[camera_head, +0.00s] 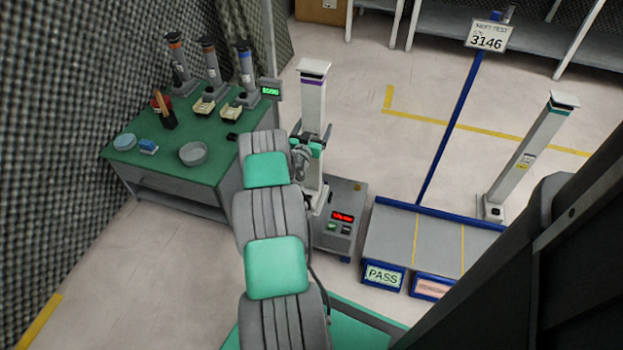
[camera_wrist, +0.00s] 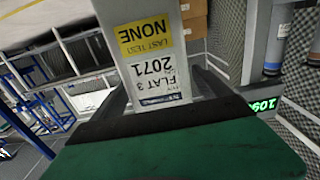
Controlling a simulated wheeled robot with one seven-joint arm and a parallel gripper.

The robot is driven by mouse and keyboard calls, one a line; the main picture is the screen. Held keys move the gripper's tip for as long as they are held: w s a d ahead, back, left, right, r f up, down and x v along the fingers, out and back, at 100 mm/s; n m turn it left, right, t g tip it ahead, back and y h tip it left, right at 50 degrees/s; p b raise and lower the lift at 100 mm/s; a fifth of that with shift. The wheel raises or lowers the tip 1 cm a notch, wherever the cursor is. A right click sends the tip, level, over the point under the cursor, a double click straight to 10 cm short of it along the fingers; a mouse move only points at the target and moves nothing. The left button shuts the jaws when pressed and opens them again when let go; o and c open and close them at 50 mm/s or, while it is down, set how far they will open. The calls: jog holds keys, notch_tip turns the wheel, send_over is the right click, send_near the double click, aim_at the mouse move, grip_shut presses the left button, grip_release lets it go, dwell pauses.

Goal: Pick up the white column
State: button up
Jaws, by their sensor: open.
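A second white column (camera_head: 530,150) with a teal band stands at the right.
A green bench (camera_head: 150,170) at the left holds several grey columns, a bowl (camera_head: 193,153) and small items. A blue-edged platform (camera_head: 400,235) with a "PASS" sign (camera_head: 383,275) and a tall sign post (camera_head: 460,105) stands to the right. Open floor lies behind.

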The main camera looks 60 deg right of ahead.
grip_shut()
jog(key=shift+w+d+r, duration=0.15)
jog(key=shift+r, duration=0.2)
dwell(0.8)
